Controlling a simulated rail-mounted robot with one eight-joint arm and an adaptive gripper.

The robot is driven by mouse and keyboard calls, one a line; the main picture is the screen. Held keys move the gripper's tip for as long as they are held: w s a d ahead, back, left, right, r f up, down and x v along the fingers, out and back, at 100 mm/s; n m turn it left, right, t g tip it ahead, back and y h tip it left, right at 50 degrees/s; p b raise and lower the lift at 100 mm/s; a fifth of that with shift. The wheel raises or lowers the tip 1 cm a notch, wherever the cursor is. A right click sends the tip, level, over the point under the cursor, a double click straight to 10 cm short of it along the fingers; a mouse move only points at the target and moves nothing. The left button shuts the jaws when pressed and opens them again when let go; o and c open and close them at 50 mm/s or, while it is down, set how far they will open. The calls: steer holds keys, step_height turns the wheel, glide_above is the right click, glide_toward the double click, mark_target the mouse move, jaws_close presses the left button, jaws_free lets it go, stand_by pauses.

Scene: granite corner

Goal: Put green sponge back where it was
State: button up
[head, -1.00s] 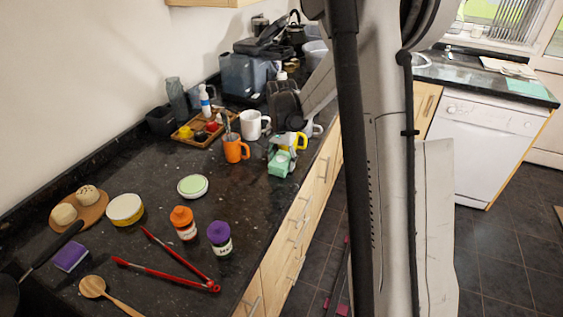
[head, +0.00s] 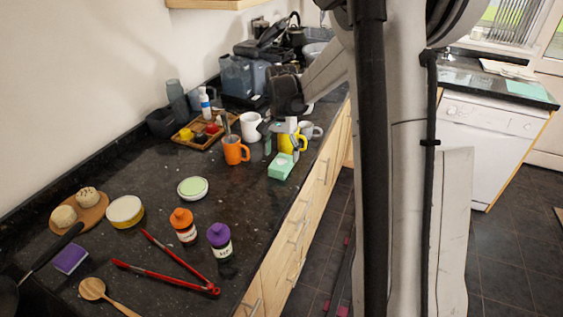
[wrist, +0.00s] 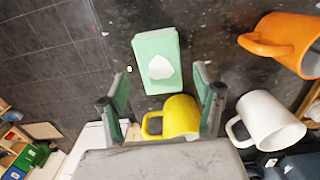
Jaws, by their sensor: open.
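A mint-green block (head: 281,167) with a white patch on top lies on the dark counter near its front edge. It is the only green block I see; I cannot tell for certain that it is the sponge. It also shows in the wrist view (wrist: 155,78), just beyond my fingertips. My gripper (head: 282,148) is open above the counter beside the block, with nothing held between the fingers. In the wrist view my gripper (wrist: 161,80) has its two fingers spread apart, with green inner faces.
A yellow mug (head: 290,142) stands right behind the block, with an orange mug (head: 235,151) and a white mug (head: 250,127) to the left. A purple sponge (head: 70,259), red tongs (head: 165,277) and two jars lie nearer.

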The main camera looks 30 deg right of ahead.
mark_target(281, 161)
steer(key=s+a+r+n+t, duration=0.1)
steer(key=s+a+r, duration=0.2)
steer(key=r, duration=0.3)
steer(key=s+a+r+n+t, duration=0.1)
steer(key=s+a+r+n, duration=0.15)
steer(key=r, duration=0.35)
steer(key=s+a+n+t, duration=0.2)
steer(key=s+a, duration=0.4)
steer(key=s, duration=0.4)
steer(key=s+a+n+t, duration=0.3)
steer(key=s+a+n, duration=0.2)
steer(key=s, duration=0.5)
steer(key=shift+s+a+r, duration=0.15)
steer(key=shift+a+r, duration=0.1)
steer(key=shift+a, duration=0.5)
